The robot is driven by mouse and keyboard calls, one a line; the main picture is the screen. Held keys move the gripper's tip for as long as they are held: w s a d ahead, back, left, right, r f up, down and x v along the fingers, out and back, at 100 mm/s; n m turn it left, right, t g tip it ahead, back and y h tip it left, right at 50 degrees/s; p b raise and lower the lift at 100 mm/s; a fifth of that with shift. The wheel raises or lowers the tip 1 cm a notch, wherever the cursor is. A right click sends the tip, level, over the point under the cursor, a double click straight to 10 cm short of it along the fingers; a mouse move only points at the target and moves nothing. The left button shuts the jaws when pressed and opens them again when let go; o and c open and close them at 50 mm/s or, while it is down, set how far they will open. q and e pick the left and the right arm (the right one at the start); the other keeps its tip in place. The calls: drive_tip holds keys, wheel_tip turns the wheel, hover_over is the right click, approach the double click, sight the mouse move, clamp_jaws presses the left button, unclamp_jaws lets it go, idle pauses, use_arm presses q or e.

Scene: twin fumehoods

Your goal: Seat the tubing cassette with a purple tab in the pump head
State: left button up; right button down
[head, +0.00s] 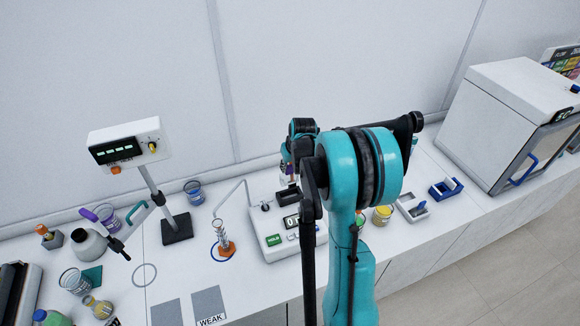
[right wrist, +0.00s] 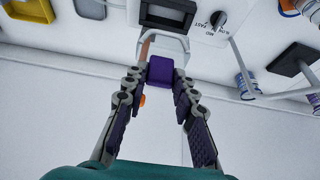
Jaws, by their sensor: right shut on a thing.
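My right gripper (right wrist: 160,85) is shut on the purple tab of the tubing cassette (right wrist: 160,70). A pale part and an orange-brown strip show just beyond the tab, close to the pump head (right wrist: 168,14), a dark framed opening on the white pump. In the head view my right gripper (head: 287,172) is above the dark pump head (head: 288,195), at the back of the white pump (head: 278,243). My arm hides part of the pump. I cannot tell whether the cassette touches the pump head. My left gripper is not in view.
A metal tube arches from the pump towards a small vessel on an orange base (head: 226,250). A stand with a display box (head: 128,143) is to the left. Grey (head: 411,207) and blue (head: 446,188) holders and a white oven-like box (head: 515,120) are to the right.

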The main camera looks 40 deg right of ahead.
sight(291, 183)
drive_tip(key=shift+f+b, duration=2.5)
drive_tip(key=shift+f, duration=0.45)
drive_tip(key=shift+b, duration=0.4)
drive_tip(key=shift+f+b, duration=1.85)
drive_tip(key=shift+f, duration=0.3)
drive_tip(key=c, duration=1.1)
unclamp_jaws()
drive_tip(key=shift+c, duration=0.2)
drive_tip(key=shift+r, duration=0.1)
drive_tip(key=v, duration=1.2)
